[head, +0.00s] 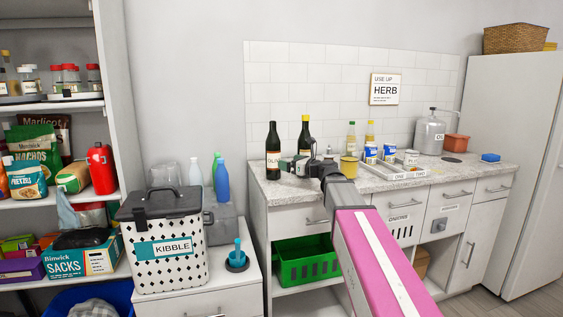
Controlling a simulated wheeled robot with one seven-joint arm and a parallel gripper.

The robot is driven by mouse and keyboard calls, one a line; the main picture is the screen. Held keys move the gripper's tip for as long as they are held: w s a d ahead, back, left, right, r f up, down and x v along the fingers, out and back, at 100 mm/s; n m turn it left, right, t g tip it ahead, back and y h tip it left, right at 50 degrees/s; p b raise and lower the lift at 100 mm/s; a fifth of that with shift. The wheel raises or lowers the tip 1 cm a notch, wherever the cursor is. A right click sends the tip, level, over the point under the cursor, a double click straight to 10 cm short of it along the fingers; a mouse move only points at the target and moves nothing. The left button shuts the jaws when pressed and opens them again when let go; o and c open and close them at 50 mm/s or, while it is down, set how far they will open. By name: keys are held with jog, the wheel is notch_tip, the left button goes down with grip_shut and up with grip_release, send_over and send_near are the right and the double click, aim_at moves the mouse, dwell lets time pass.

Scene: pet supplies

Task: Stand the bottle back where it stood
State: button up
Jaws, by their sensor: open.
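Two tall dark bottles stand upright on the left end of the speckled counter (262,187). The left bottle (272,143) has a pale label. The right bottle (305,135) has a yellow top, and my gripper hides its lower part. I cannot tell which of the two the task means. My gripper (287,164) is open, low over the counter, in front of the right bottle and close to the right side of the left bottle. Its fingertips are small here, and I cannot tell whether they touch a bottle.
A yellow mug (349,167) stands just right of my wrist. Beyond it, a tray (395,172) holds blue-and-white cans. Two paler bottles (351,136) stand behind. A metal canister (430,135) is further right. The kibble bin (165,240) stands left of the counter.

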jog(key=shift+v, duration=1.05)
